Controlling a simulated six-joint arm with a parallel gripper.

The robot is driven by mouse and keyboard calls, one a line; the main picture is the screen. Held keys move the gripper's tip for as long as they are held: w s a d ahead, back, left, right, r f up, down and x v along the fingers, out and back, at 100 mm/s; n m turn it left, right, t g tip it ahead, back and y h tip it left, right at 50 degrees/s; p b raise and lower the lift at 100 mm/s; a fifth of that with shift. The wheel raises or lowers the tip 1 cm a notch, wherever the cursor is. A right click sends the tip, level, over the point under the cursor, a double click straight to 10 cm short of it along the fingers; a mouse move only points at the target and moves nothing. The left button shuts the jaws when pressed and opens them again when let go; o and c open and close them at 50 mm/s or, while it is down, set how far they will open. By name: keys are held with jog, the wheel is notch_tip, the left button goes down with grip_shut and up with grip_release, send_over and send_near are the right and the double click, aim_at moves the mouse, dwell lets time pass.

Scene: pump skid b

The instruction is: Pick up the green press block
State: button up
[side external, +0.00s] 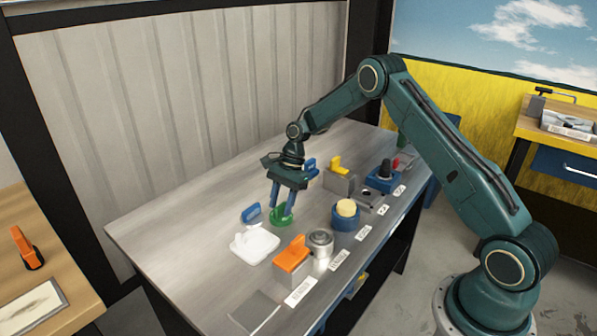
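The green press block (281,221) is a small, low green piece on the grey metal table, just behind a white block. My gripper (281,210) points down over it, its two blue fingers apart. The fingertips reach down to the green piece and hide part of it. Whether they press on it or only stand around it cannot be told from this view. The piece appears to rest on the table.
Close by are the white block (255,245), a blue piece (251,213) and an orange-topped block (292,255). A metal cylinder (320,243) and a blue holder with a cream top (346,215) stand to the right. The table's left part (165,235) is clear.

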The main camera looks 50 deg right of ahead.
jog(key=shift+a+f, duration=0.25)
jog(key=shift+f, duration=0.4)
grip_shut()
